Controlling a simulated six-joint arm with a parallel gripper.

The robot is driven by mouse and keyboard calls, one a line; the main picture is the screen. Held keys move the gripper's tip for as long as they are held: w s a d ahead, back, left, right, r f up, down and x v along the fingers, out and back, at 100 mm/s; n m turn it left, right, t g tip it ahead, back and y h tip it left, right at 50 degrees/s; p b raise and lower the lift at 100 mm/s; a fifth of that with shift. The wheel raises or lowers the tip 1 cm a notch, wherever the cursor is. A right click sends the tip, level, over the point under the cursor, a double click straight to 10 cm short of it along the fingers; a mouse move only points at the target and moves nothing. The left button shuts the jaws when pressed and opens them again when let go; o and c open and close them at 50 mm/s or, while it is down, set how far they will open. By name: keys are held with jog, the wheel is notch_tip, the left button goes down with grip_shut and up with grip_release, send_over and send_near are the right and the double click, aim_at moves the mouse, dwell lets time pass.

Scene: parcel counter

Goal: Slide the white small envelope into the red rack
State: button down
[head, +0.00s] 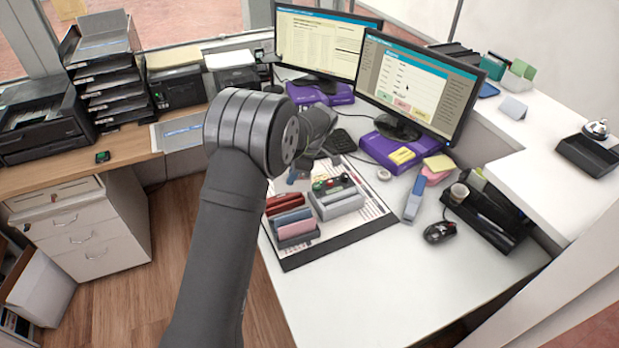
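The red rack (283,202) is a low, narrow holder near the left edge of the dark-bordered mat (345,235) on the white desk. Blue-grey (291,219) and pink (298,231) holders of like shape stand in front of it. I cannot make out the white small envelope; it may be hidden behind my arm or too small to tell. My gripper (300,172) is beyond my wrist, just behind the red rack and apart from it. My arm hides most of it, so its fingers and anything between them are unclear.
A grey tray (338,206) with small red and green items stands right of the red rack. Two monitors (415,83) on purple stands, a tape roll (384,174), a blue-white stapler-like object (414,198) and a mouse (440,232) lie beyond. The front desk is clear.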

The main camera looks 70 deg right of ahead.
aim_at(283, 191)
jog(key=shift+w+a+f+n+g+y, duration=0.15)
jog(key=shift+w+f+n+g+y, duration=0.15)
jog(key=shift+w+f+n, duration=0.65)
jog(key=shift+w+a+f+n+g+y, duration=0.2)
jog(key=shift+w+f+n+y, duration=0.2)
jog(key=shift+w+f+n, duration=0.5)
jog(key=shift+s+f, duration=0.2)
jog(key=shift+f, duration=1.75)
jog(key=c, duration=1.6)
grip_release()
jog(key=shift+d, duration=0.1)
jog(key=v, duration=1.7)
jog(key=shift+r, duration=0.25)
jog(key=shift+f, duration=0.1)
